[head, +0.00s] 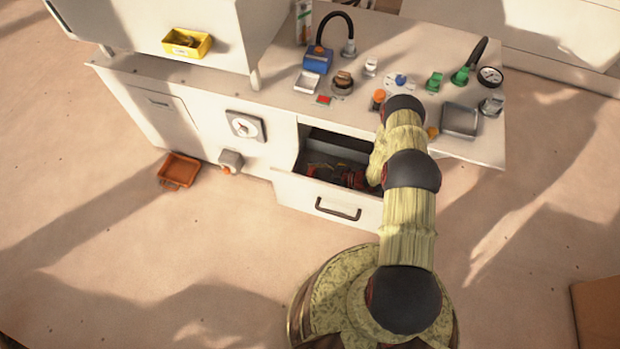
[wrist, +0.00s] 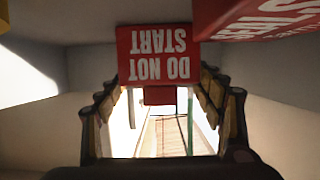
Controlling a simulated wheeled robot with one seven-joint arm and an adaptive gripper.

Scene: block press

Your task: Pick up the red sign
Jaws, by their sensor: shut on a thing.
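The red sign (wrist: 158,54) shows in the wrist view with white letters reading "DO NOT START", upside down. My gripper (wrist: 161,84) is shut on it, with one finger at each side. In the head view my arm reaches down into the open drawer (head: 338,208) at the bench front, and the gripper is mostly hidden by the arm and the drawer. A second red sign with white letters (wrist: 258,18) hangs into the wrist view at the upper right, partly cut off.
The drawer walls stand close around my gripper. Switches, buttons and a grey tray (head: 460,121) crowd the bench top above. An orange bin (head: 179,170) lies on the floor at left, and a yellow bin (head: 187,43) sits higher. The floor in front is mostly clear.

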